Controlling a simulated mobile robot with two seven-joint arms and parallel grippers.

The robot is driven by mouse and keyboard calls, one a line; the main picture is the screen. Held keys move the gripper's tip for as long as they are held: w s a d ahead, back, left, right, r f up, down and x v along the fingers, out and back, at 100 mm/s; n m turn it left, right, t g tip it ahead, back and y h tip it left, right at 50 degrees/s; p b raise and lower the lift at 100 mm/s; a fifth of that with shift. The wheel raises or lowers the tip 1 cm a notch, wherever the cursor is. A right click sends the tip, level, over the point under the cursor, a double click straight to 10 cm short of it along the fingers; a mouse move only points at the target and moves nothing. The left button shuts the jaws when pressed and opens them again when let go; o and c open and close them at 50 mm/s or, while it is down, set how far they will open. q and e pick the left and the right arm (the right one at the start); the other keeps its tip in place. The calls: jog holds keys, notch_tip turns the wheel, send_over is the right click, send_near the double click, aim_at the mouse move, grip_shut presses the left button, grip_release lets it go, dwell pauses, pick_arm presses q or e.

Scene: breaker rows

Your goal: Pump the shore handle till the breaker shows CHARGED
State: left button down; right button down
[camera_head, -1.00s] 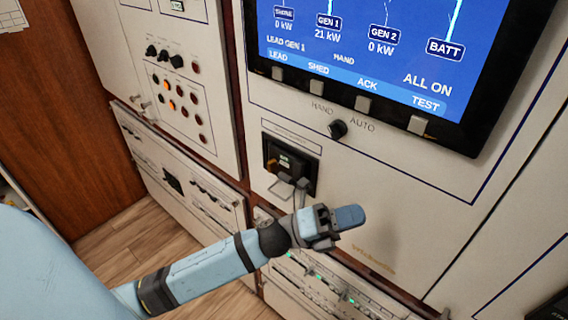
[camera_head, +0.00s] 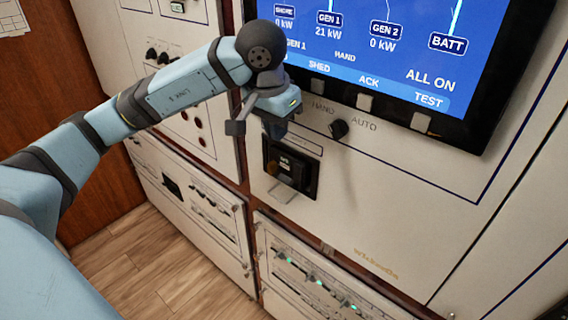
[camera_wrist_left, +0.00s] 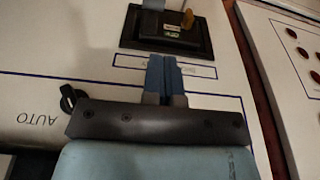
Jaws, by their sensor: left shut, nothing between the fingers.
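The shore breaker (camera_head: 302,176) is a black unit set in the pale panel below the screen, and it also shows at the top of the left wrist view (camera_wrist_left: 200,42). Its small indicator window (camera_wrist_left: 172,28) is too small to read. A brass-coloured part (camera_wrist_left: 187,18) sits beside the window. A pale grey piece, likely the handle (camera_wrist_left: 153,4), shows at the top edge; its angle is unclear. My left gripper (camera_head: 280,122) is shut and empty, just above the breaker, its fingers (camera_wrist_left: 165,80) pointing toward it. My right gripper is out of view.
The HAND/AUTO knob (camera_head: 339,129) protrudes right of the gripper. The large screen (camera_head: 385,55) with buttons along its lower frame is above. A lower panel with green lights (camera_head: 318,281) is below. The panel right of the breaker is clear.

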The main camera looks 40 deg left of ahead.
aim_at(285, 180)
pick_arm(q)
jog(key=f, duration=0.2)
jog(key=w+f+p, duration=0.1)
jog(key=f, duration=0.5)
jog(key=shift+w+d+f+p, duration=0.15)
jog(key=shift+w+f+p, duration=0.1)
jog(key=shift+w+p, duration=0.15)
jog(key=shift+w+f, duration=0.1)
jog(key=shift+f, duration=0.6)
